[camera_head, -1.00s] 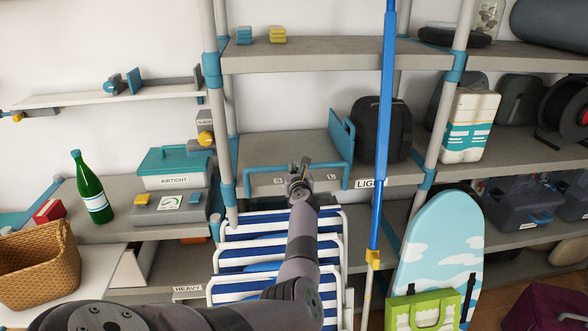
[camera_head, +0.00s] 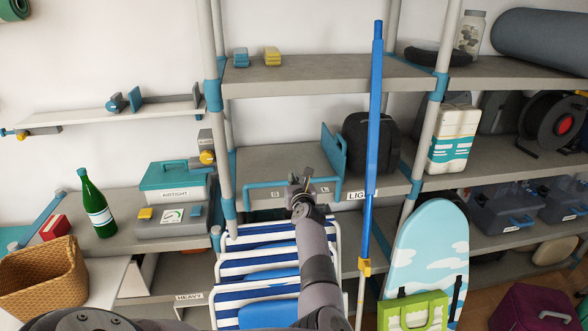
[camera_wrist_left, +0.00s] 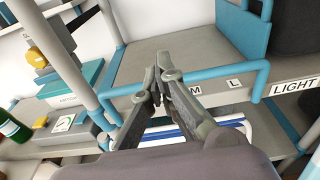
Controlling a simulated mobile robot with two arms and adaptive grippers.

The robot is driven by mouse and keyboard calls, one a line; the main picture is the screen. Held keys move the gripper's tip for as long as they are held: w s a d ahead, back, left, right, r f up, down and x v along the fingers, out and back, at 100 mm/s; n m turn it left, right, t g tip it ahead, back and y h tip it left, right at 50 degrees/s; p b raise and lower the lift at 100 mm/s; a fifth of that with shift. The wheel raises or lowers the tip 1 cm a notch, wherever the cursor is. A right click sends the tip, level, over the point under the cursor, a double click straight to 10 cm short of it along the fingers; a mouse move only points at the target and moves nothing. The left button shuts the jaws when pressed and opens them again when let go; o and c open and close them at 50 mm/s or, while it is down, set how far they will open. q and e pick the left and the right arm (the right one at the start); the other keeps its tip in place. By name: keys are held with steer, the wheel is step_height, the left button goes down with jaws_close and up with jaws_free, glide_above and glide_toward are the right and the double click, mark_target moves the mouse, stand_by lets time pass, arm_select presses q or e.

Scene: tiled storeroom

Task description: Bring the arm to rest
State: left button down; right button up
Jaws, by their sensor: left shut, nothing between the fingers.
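My left gripper (camera_head: 300,184) is shut and empty. In the head view it is raised in front of the middle shelf with the teal rail (camera_head: 262,184), at about the height of the shelf's front edge. The left wrist view shows the gripper (camera_wrist_left: 158,76) too, its fingertips together in front of the bare grey shelf (camera_wrist_left: 190,60). I cannot tell whether it touches the rail. My left arm (camera_head: 315,250) reaches up from the bottom of the head view, in front of the blue-and-white striped folding chairs (camera_head: 245,268). My right gripper is not in view.
A blue pole (camera_head: 373,110) stands right of the gripper. A green bottle (camera_head: 96,205), teal-lidded box (camera_head: 174,183) and wicker basket (camera_head: 42,280) are at left.

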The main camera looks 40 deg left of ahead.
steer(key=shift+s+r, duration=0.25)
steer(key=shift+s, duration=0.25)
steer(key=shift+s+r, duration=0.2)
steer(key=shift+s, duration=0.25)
